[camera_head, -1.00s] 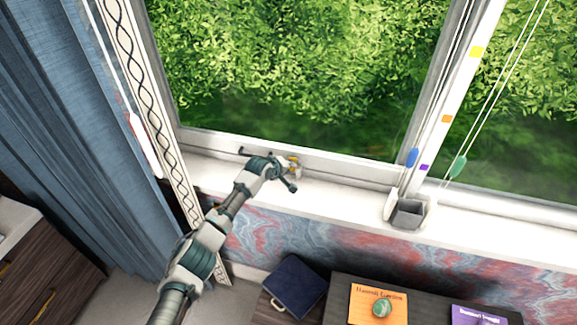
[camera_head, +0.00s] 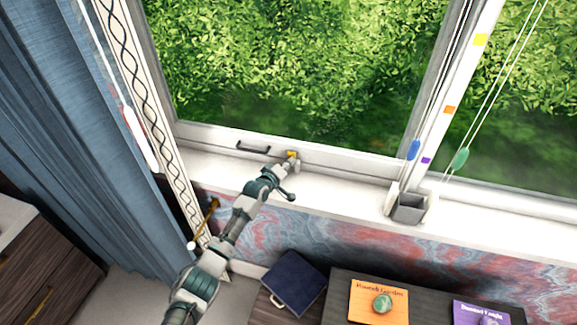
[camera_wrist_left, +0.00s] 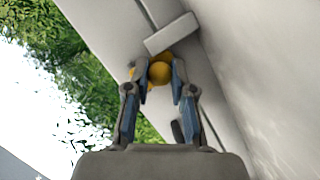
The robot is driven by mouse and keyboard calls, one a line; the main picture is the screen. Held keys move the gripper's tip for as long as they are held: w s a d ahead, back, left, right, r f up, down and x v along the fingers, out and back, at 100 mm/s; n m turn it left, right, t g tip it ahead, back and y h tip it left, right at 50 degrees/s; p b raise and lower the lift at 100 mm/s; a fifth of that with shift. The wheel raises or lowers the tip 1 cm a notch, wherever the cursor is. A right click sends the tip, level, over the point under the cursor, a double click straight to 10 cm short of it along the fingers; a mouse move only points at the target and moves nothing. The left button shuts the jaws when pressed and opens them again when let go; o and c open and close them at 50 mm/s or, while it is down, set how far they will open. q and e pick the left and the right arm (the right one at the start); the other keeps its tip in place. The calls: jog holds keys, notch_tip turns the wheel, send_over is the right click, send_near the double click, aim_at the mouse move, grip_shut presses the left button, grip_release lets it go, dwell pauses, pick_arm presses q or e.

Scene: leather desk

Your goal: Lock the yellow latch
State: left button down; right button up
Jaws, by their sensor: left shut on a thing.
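The yellow latch (camera_head: 291,155) is on the bottom rail of the window frame, above the sill. My left gripper (camera_head: 288,163) is at the latch. In the left wrist view the latch's round yellow knob (camera_wrist_left: 160,73) sits between the two fingers of my left gripper (camera_wrist_left: 159,85), which are shut on it. A grey-white block (camera_wrist_left: 171,34) is just beyond the knob. The gripper hides part of the latch in the head view. My right gripper is not in view.
A dark handle (camera_head: 254,148) is on the window rail left of the latch. Blind cords hang above the cup. A blue curtain (camera_head: 70,130) hangs at left. An orange book (camera_head: 378,302) lies below.

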pick_arm(q)
jog(key=shift+a, duration=0.1)
jog(key=c, duration=1)
grip_release()
jog(key=shift+s, duration=0.15)
jog(key=v, duration=1.1)
jog(key=shift+s+a, duration=0.3)
